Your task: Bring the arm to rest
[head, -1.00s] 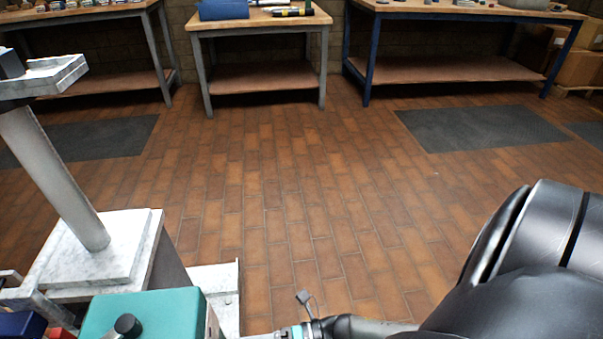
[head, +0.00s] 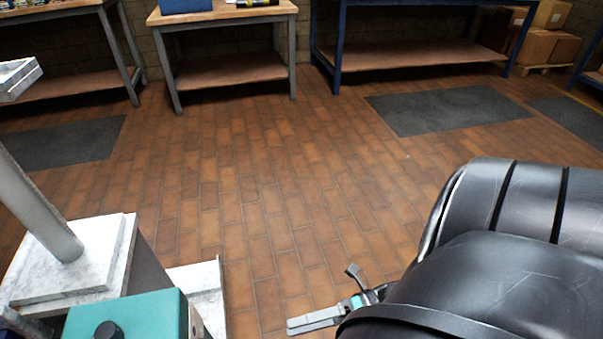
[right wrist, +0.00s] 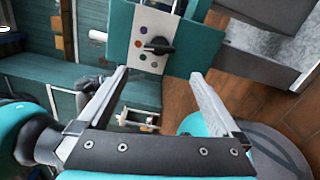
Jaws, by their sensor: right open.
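My right gripper (head: 321,297) shows low in the head view, past my black right arm. Its two grey fingers are spread apart with nothing between them. In the right wrist view the open fingers (right wrist: 159,76) point toward a teal box (right wrist: 200,48) with a black knob (right wrist: 158,47); I cannot tell the exact gap. In the head view the teal box (head: 135,315) is at the bottom left, and the gripper is to its right, apart from it. The pale mast (head: 35,215) stands tilted in the picture on a white square base (head: 90,275). My left gripper is not in view.
Workbenches (head: 225,17) line the back wall. Dark mats (head: 450,110) lie on the brick floor (head: 260,190), which is otherwise clear in the middle. Cardboard boxes (head: 550,47) are at the back right.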

